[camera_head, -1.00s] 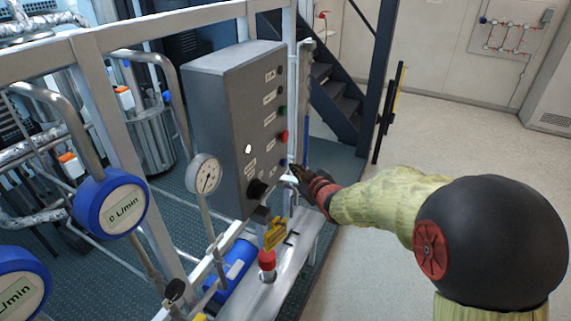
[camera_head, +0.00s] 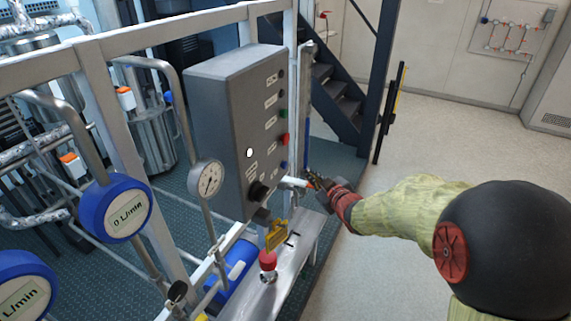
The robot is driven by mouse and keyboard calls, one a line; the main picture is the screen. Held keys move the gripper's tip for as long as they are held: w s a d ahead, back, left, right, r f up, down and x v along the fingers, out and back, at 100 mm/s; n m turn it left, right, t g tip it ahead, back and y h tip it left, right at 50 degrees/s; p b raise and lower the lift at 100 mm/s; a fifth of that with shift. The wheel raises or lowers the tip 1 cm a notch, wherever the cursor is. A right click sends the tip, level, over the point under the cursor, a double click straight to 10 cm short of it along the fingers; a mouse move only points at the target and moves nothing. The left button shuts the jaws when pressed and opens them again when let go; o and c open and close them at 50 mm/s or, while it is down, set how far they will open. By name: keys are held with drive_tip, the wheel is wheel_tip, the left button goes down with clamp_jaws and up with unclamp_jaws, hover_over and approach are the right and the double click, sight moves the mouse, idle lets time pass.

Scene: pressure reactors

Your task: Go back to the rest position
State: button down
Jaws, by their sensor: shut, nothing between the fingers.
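My gripper (camera_head: 312,181) is at the end of my sleeved arm, to the right of the grey control box (camera_head: 222,130). It is shut and empty. A gap shows between it and the box's button face, where a blue button (camera_head: 284,165) sits low in the column. My arm reaches in from the right side of the picture. The fingertips are small and partly hard to make out.
A metal bench (camera_head: 290,255) with a red mushroom button (camera_head: 267,261) lies below the gripper. A pressure gauge (camera_head: 207,179) and blue flow meters (camera_head: 113,207) stand left. Stairs (camera_head: 335,95) rise behind. Open pale floor (camera_head: 450,135) lies to the right.

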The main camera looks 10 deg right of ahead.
drive_tip(key=s+d+f+m+g+h, duration=0.45)
drive_tip(key=s+d+f+g, duration=0.25)
drive_tip(key=s+f, duration=0.45)
drive_tip(key=s+a+r+m+b, duration=0.1)
drive_tip(key=s+r, duration=0.3)
drive_tip(key=s, duration=0.5)
drive_tip(key=s+a+r+m+g+y+b, duration=0.1)
drive_tip(key=s+a+r, duration=0.3)
drive_tip(key=s, duration=0.5)
drive_tip(key=s+a+r+m+b, duration=0.1)
drive_tip(key=s+a+r, duration=0.2)
drive_tip(key=s, duration=0.6)
wheel_tip(320, 180, up, 2)
drive_tip(key=shift+s+a+r+g+y, duration=0.25)
drive_tip(key=shift+s+g+y, duration=0.05)
drive_tip(key=shift+g+y, duration=0.1)
